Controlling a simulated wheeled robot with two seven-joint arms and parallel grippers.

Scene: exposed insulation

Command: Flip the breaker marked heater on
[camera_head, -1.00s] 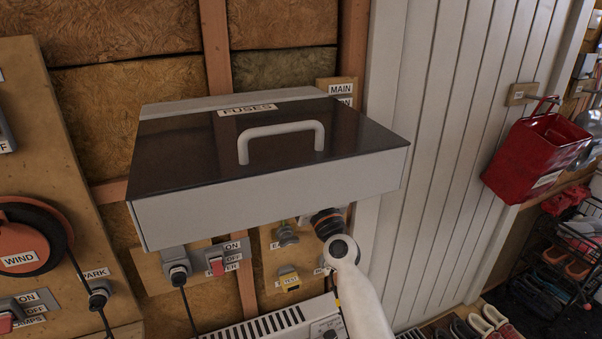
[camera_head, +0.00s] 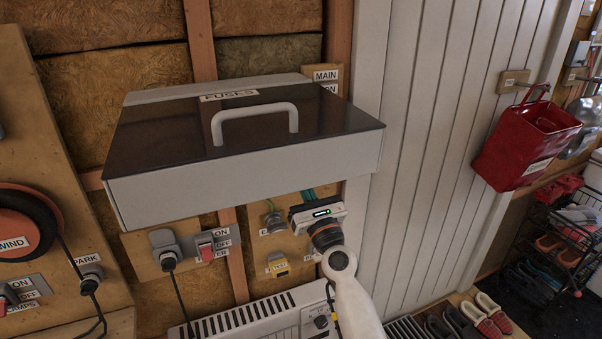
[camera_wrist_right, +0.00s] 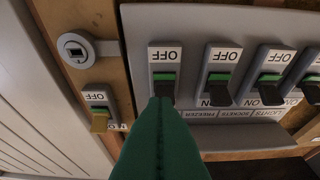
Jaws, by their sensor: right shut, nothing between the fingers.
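The fuse box (camera_head: 240,185), labelled FUSES, has a dark lid (camera_head: 245,125) with a white handle. Its underside breakers are hidden in the head view. In the right wrist view a row of breakers (camera_wrist_right: 220,85) shows upside down, with OFF labels, green bands and dark levers. Labels FREEZER, SOCKETS and LIGHTS are visible; the label below the leftmost breaker (camera_wrist_right: 164,75) is hidden, so I cannot read heater. My right gripper (camera_wrist_right: 160,102) is shut and empty, its green tips at or just before that breaker's lever. Contact is unclear. My left gripper is out of view.
A separate switch (camera_wrist_right: 98,105) with a yellowish lever sits left of the row in the wrist view. Below the box are a heater (camera_head: 250,318), a red-toggle switch (camera_head: 206,250) and sockets. A red bin (camera_head: 525,145) hangs at the right.

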